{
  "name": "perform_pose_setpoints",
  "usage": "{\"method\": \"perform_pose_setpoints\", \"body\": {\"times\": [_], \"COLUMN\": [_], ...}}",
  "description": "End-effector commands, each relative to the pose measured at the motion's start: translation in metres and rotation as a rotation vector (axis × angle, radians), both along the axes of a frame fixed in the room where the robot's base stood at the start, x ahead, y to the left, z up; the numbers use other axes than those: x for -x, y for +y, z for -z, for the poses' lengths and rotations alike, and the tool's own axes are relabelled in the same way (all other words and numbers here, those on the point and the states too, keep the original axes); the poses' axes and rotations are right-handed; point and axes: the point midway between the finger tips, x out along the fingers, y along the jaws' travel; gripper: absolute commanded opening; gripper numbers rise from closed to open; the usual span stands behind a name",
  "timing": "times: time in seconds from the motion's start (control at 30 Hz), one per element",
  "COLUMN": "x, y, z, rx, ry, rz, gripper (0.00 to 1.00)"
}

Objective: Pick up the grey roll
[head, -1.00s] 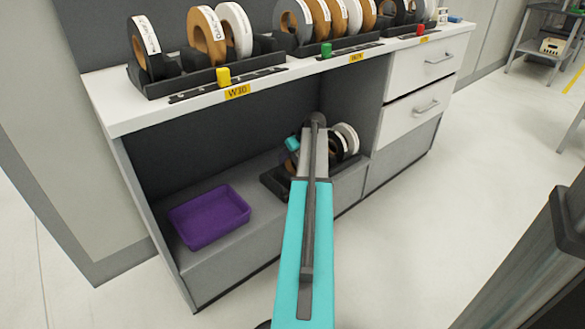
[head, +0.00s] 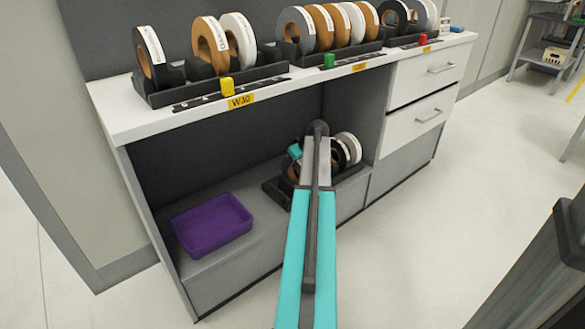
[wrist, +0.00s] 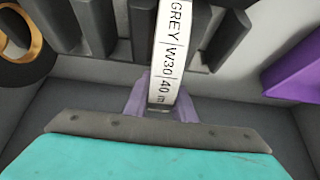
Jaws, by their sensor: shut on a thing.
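The grey roll (wrist: 165,60) carries a white label reading "GREY W30 40 m" in the wrist view. It stands on edge between dark rack dividers. My gripper (wrist: 162,100) is shut on its near edge, with one translucent finger on each side. In the head view my arm covers most of the gripper and the grey roll, in the lower open shelf of the cabinet.
A dark rack (head: 278,191) with white and dark rolls (head: 349,148) stands on the lower shelf. A purple tray (head: 212,224) lies left of it. Above, the white countertop (head: 118,122) holds several racks of rolls. A brown roll edge (wrist: 22,35) is at the wrist view's left.

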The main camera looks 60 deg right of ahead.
Motion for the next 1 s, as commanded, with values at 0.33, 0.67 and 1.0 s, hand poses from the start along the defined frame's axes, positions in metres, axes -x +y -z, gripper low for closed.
{"method": "perform_pose_setpoints", "body": {"times": [0.33,0.67,1.0], "x": [-0.001,-0.001,0.000], "y": [-0.001,0.000,0.000], "z": [-0.046,-0.089,-0.097], "rx": [0.003,0.002,0.001], "ry": [-0.001,-0.001,-0.001], "rz": [0.000,0.000,-0.001], "gripper": [0.00,0.00,0.00]}}
